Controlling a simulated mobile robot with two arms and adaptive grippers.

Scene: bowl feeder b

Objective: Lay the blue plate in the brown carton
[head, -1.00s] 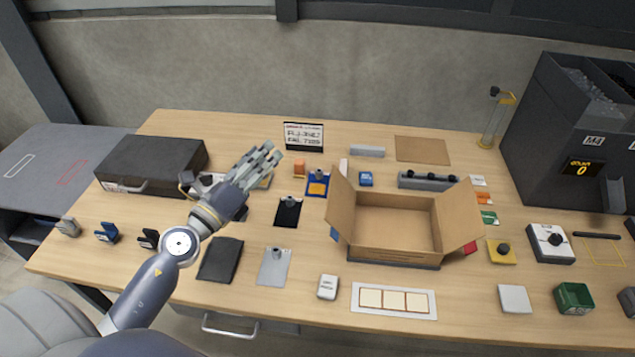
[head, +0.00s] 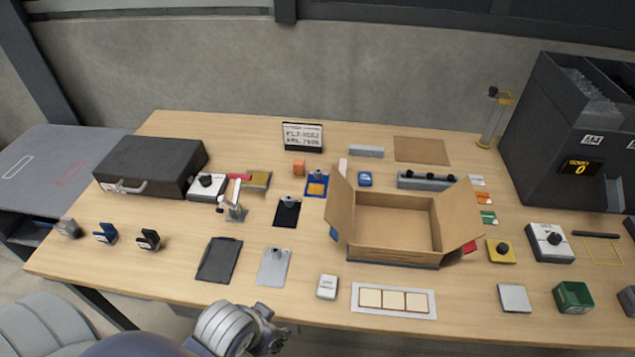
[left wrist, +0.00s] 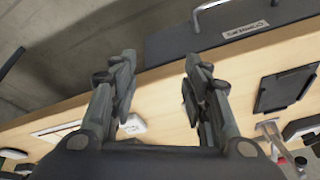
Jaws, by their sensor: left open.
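The blue plate (head: 315,190) lies flat on the table just left of the carton, with an orange square and a grey knob on it. The brown carton (head: 358,250) stands open with its side flaps spread, and its visible floor is empty. My left gripper (left wrist: 158,80) is open and empty in the left wrist view, its two fingers apart near the table's front edge. In the head view only my left arm shows at the bottom, well in front of the blue plate; its fingers are not clear there. My right gripper is not in view.
A black plate with a knob (head: 286,217), a silver plate (head: 272,270) and a dark flat plate (head: 219,261) lie left of the carton. A small metal stand (head: 235,212) rises behind the dark plate. A black case (head: 150,165) sits back left.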

